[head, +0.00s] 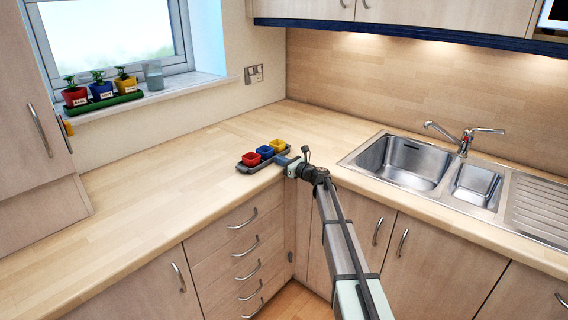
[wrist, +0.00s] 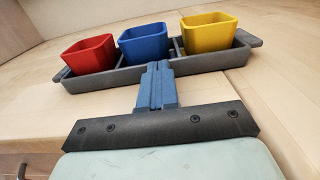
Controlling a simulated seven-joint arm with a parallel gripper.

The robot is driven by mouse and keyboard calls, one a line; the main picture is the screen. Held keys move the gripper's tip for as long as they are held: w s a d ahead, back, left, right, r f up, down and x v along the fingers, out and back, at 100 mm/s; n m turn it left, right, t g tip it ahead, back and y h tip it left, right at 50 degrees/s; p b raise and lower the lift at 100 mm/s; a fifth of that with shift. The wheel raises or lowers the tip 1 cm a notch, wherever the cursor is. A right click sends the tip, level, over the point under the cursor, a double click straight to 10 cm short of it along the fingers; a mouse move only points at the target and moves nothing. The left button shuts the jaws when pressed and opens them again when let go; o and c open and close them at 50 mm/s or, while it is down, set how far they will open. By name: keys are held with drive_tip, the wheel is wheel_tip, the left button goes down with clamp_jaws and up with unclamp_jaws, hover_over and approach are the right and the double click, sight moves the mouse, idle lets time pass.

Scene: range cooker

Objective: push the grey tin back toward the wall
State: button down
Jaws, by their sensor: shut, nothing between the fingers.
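The grey tin (head: 245,168) is a long, low tray on the wooden worktop near the inner corner of the counter. It holds a red cup (head: 251,159), a blue cup (head: 265,152) and a yellow cup (head: 278,146) in a row. In the wrist view the tin (wrist: 105,82) lies across the top. My gripper (head: 284,160) is shut and empty, low over the worktop at the tin's near side. In the wrist view its fingertips (wrist: 158,68) overlap the middle of the tin's near wall, below the blue cup. I cannot tell whether they touch it.
Bare worktop (head: 160,190) lies left of the tin and behind it toward the wall. A steel sink (head: 405,163) with a tap (head: 463,138) is at the right. A green tray of potted plants (head: 103,105) and a grey cup (head: 154,77) stand on the windowsill.

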drive_tip(key=shift+s, duration=0.1)
drive_tip(key=v, duration=1.4)
